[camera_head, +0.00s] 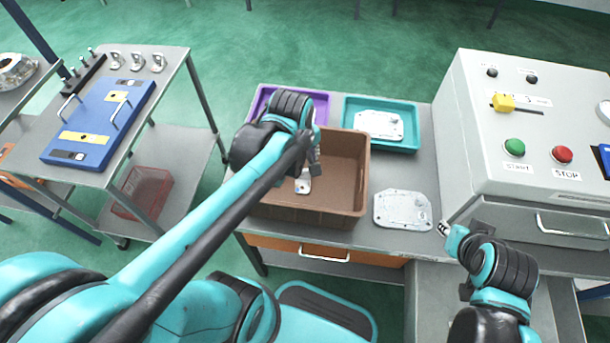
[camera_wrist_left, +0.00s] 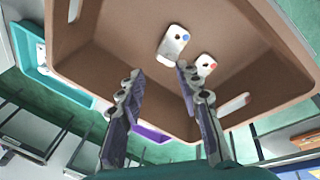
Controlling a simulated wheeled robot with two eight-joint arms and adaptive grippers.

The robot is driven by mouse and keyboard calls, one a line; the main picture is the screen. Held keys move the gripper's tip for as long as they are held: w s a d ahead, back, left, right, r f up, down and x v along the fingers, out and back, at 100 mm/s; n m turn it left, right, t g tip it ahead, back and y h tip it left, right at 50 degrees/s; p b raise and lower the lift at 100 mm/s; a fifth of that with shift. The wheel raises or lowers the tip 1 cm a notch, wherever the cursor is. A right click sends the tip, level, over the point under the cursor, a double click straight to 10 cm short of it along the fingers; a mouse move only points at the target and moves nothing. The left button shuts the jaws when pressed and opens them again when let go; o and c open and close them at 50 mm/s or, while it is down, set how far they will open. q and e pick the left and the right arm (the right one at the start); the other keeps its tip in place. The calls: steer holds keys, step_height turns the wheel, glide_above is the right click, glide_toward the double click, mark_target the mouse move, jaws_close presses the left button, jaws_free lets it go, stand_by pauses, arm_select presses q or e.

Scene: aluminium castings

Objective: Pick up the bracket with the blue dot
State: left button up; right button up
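The bracket with the blue dot (camera_wrist_left: 173,44) is a pale grey, rounded plate lying in the brown bin, seen in the left wrist view. A second bracket with a red dot (camera_wrist_left: 205,66) lies close beside it, partly behind a finger. In the head view one pale bracket (camera_head: 303,186) shows on the bin floor; its dot is too small to be sure of. My left gripper (camera_wrist_left: 160,82) is open and empty, its fingers pointing into the bin towards the brackets. In the head view it (camera_head: 314,156) is largely hidden by my arm. My right gripper (camera_head: 447,230) is by the control box, its opening unclear.
The brown bin (camera_head: 346,160) has raised walls around the brackets. A purple tray (camera_head: 322,104) and a teal tray (camera_head: 413,138) stand behind it. A flat casting (camera_head: 402,209) lies right of the bin. A control box (camera_head: 530,85) stands further right.

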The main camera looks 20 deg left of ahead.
mark_target(306, 170)
arm_select(q)
steer(key=w+f+n+g, duration=0.1)
steer(key=n, duration=0.1)
steer(key=w+a+f+n+g+p, duration=0.1)
steer(key=w+n, duration=0.1)
steer(key=n, duration=0.1)
steer(key=w+f+n, duration=0.1)
steer(key=n, duration=0.2)
steer(key=shift+w+a+f+g+p, duration=0.2)
steer(key=shift+a+g+p, duration=0.1)
steer(key=shift+a+g, duration=0.1)
steer(key=shift+f+n, duration=0.25)
steer(key=shift+n, duration=0.45)
steer(key=shift+f, duration=0.3)
step_height(306, 170, down, 8)
steer(key=b, duration=0.4)
steer(key=shift+s+d+r, duration=0.1)
steer(key=shift+r, duration=0.15)
jaws_close()
